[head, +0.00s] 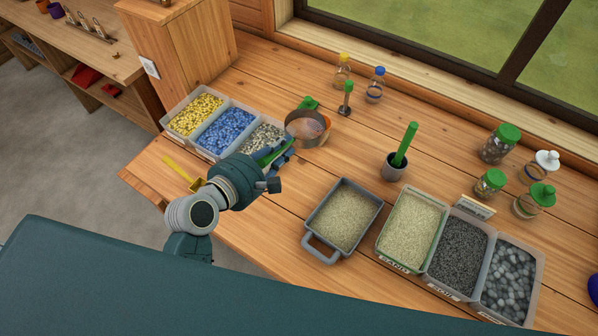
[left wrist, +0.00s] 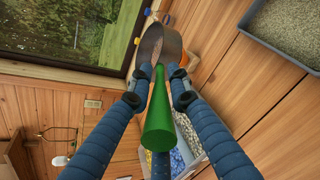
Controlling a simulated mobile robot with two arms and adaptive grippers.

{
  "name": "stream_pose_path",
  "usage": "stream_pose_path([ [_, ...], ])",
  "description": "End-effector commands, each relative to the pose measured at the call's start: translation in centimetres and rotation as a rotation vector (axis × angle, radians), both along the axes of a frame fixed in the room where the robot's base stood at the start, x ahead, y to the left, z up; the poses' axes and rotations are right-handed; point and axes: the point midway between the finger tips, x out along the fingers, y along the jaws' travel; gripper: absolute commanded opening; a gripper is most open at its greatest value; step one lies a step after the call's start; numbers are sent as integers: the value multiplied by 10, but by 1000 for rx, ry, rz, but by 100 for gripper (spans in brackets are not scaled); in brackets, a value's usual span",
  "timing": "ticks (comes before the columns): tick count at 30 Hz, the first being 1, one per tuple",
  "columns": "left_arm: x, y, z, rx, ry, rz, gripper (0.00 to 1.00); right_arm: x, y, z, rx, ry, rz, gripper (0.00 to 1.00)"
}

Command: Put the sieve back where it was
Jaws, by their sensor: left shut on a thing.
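The sieve (head: 308,128) has a round metal rim and a green handle. It is over the back left of the table, just right of the tray of pale pebbles. My left gripper (head: 285,150) is shut on the green handle. In the left wrist view the handle (left wrist: 159,115) runs between the two fingers (left wrist: 158,100), with the sieve's round body (left wrist: 160,42) beyond. I cannot tell whether the sieve touches the table. A small green piece (head: 309,103) shows just behind the rim. My right gripper is not in view.
Trays of yellow (head: 194,114), blue (head: 225,132) and pale stones (head: 262,139) stand left. A grey handled pan (head: 378,207) of sand, a mortar with a green pestle (head: 405,146), a green-topped stand (head: 347,98), jars (head: 497,146) and bottles (head: 375,87) stand right. Bare wood lies between.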

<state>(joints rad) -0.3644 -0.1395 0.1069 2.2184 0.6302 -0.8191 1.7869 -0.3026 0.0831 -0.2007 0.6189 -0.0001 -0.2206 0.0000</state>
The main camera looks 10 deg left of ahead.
Motion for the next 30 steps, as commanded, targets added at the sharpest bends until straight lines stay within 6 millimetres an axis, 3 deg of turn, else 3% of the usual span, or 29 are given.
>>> stream_pose_path([
  [15,-1,0,-130,4,5,-1,0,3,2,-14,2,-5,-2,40],
  [23,0,0,-157,2,0,1,0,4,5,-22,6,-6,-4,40],
  [30,0,1,-194,4,3,1,0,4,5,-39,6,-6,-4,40],
])
